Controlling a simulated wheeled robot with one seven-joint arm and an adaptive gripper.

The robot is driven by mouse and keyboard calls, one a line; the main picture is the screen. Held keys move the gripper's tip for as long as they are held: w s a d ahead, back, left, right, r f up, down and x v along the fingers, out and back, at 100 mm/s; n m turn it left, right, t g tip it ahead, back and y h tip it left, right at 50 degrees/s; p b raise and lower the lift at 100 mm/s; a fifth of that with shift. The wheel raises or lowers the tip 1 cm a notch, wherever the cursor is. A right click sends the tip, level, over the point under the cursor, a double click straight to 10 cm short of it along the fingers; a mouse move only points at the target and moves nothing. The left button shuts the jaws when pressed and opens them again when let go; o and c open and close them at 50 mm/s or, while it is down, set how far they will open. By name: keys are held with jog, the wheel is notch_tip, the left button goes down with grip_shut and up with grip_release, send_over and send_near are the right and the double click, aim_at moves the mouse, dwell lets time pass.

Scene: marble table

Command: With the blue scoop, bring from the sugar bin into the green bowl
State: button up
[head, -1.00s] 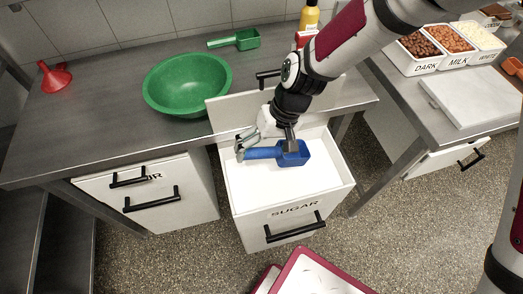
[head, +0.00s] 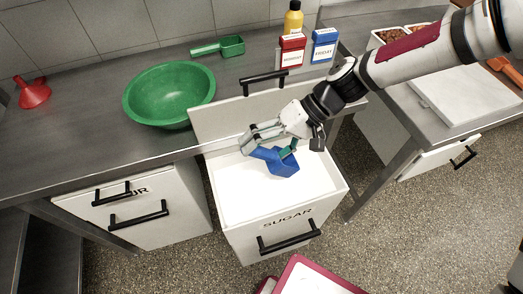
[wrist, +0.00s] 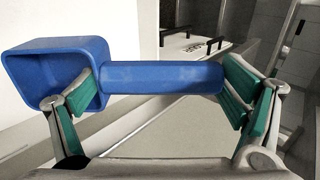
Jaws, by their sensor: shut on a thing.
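The blue scoop (head: 283,164) is inside the open sugar bin (head: 235,241), over the white sugar (head: 250,200). Whether its cup touches the sugar I cannot tell. My gripper (head: 270,142) is shut on the scoop. In the wrist view the scoop's handle (wrist: 160,77) spans between the green finger pads of my gripper (wrist: 160,88), with the cup at the left. The cup's visible inside is blue, and I see no sugar in it. The green bowl (head: 168,95) stands upright on the counter, behind and left of the bin.
The bin's raised back panel (head: 235,118) with a black handle stands between bin and bowl. A red funnel (head: 33,93) sits at left.

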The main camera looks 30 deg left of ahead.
notch_tip(320, 180, down, 11)
jog(key=b, duration=0.4)
jog(key=shift+b, duration=0.4)
dwell(1.5)
jog(key=shift+r, duration=0.1)
dwell(0.4)
jog(key=shift+r, duration=5.85)
jog(key=shift+s, duration=0.1)
